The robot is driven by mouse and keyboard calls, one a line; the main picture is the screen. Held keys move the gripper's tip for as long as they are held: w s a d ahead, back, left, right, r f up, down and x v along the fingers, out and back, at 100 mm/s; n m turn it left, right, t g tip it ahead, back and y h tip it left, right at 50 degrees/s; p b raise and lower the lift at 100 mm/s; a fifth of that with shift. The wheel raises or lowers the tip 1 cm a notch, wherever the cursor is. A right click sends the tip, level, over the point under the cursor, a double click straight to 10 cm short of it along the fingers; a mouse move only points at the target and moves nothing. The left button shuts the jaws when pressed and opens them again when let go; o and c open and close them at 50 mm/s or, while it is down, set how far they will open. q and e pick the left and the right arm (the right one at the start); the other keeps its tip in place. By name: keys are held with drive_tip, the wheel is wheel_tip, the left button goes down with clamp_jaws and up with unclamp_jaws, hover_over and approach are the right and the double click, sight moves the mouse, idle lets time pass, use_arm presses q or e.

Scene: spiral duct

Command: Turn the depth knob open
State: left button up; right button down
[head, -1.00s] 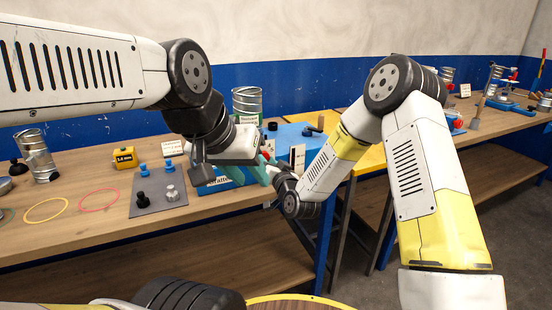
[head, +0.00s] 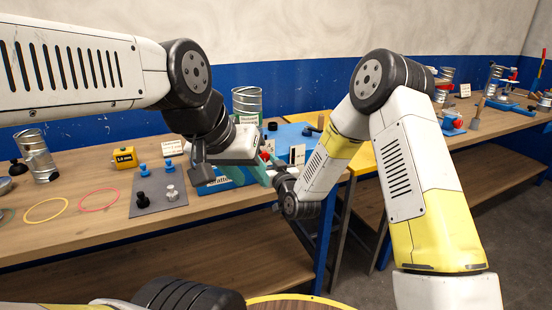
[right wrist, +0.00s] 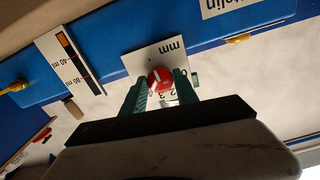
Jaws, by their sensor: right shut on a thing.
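The depth knob (right wrist: 160,78) is red with a white pointer line, on a white plate (right wrist: 142,62) marked "mm" and with digits, on the blue machine (right wrist: 112,40). In the right wrist view my right gripper (right wrist: 161,82) has its teal fingers on either side of the knob, shut on it. In the head view the red knob (head: 266,156) shows beside teal fingers, and the right gripper is mostly hidden by my arms.
A metal duct piece (head: 247,102) stands behind. A grey mat (head: 157,200) with blue, black and metal knobs lies to the left, with yellow (head: 46,210) and red (head: 98,200) rings on the bench.

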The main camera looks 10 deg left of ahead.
drive_tip(key=shift+f, duration=0.15)
drive_tip(key=c, duration=0.9)
unclamp_jaws()
drive_tip(key=shift+c, duration=0.2)
drive_tip(key=v, duration=0.8)
drive_tip(key=shift+w, duration=0.1)
